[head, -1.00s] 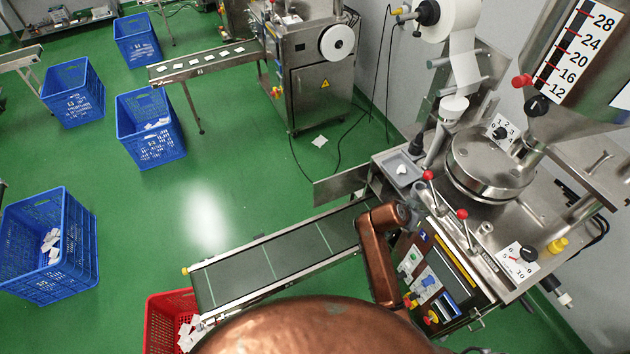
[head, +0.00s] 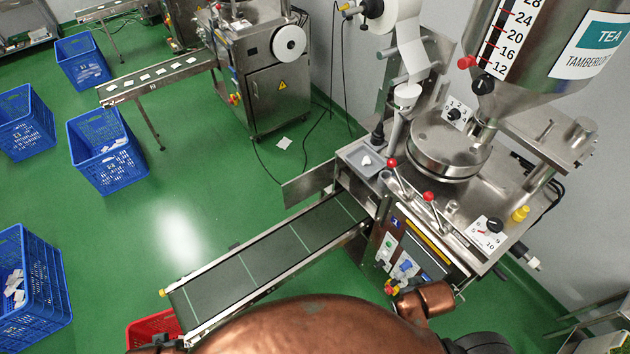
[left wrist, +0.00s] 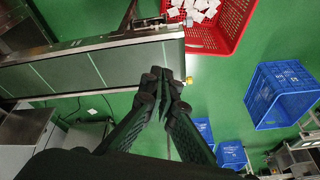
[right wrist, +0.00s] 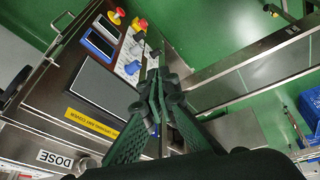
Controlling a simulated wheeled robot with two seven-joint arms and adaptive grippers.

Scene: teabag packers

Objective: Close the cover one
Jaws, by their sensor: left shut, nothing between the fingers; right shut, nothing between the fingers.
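The packing machine (head: 405,240) stands at the right in the head view, its control panel open to view. A small blue label with a white 1 (head: 394,223) is on its front edge. In the right wrist view a panel with a yellow warning strip (right wrist: 95,122) and a DOSE label (right wrist: 58,160) lies left of my right gripper (right wrist: 156,80). I cannot tell which part is cover one, nor whether it is open. My right gripper is shut and empty near the panel's buttons. My left gripper (left wrist: 163,76) is shut and empty, below the conveyor's end. Neither gripper shows in the head view.
A conveyor (head: 275,260) runs from the machine to a red crate (left wrist: 222,40) with white teabags. Blue crates (head: 108,155) stand on the green floor (head: 185,215) at the left. A second machine (head: 265,85) is behind. Open floor lies left of the conveyor.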

